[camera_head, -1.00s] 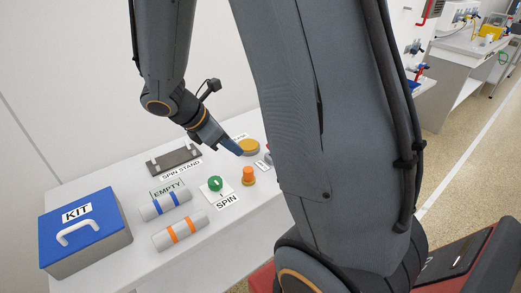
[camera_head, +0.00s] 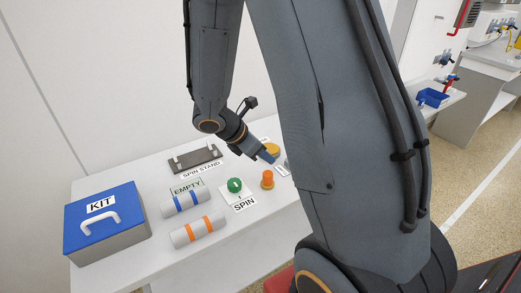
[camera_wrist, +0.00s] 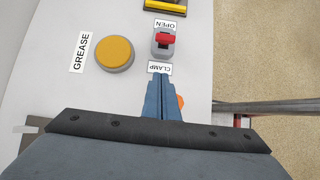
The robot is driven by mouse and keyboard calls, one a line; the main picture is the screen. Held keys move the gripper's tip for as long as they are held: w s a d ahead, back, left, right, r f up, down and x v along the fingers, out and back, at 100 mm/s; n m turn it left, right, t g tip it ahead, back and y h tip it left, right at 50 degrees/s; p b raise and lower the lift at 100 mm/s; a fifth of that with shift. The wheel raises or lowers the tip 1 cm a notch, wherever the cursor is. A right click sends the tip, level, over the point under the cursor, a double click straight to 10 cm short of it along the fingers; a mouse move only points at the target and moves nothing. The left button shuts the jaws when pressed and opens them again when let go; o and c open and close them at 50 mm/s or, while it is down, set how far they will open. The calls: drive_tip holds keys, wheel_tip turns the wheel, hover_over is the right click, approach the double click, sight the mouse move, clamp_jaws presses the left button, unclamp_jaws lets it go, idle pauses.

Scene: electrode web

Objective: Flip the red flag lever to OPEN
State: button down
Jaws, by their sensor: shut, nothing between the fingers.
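The red flag lever (camera_wrist: 163,40) sits on a grey housing (camera_wrist: 161,53) in the wrist view. An OPEN label (camera_wrist: 165,25) lies beyond it and a CLAMP label (camera_wrist: 159,68) on the near side. The red part shows around the middle of the housing; I cannot tell which way it is tipped. My gripper (camera_wrist: 162,82) is shut and empty, its fingertips just short of the CLAMP label, apart from the lever. In the head view my gripper (camera_head: 270,156) is over the table's right part; my arm hides most of the lever area.
A yellow round button (camera_wrist: 115,53) labelled GREASE is left of the lever. A yellow-and-black item (camera_wrist: 166,5) lies beyond OPEN. The orange knob (camera_head: 267,179), green SPIN knob (camera_head: 234,185), two cylinders and blue kit box (camera_head: 104,220) stand nearer and left. The table's edge is close right of the lever.

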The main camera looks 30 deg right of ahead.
drive_tip(key=x, duration=0.3)
drive_tip(key=shift+d+f, duration=0.2)
drive_tip(key=shift+d+r+p, duration=0.35)
drive_tip(key=shift+d, duration=0.2)
drive_tip(key=shift+d+r+p, duration=0.3)
drive_tip(key=shift+d+r, duration=0.1)
drive_tip(key=shift+d, duration=0.2)
drive_tip(key=shift+w+d+r, duration=0.1)
drive_tip(key=shift+d+r, duration=0.1)
drive_tip(key=shift+d, duration=0.4)
drive_tip(key=shift+r+p, duration=0.15)
drive_tip(key=shift+p, duration=0.3)
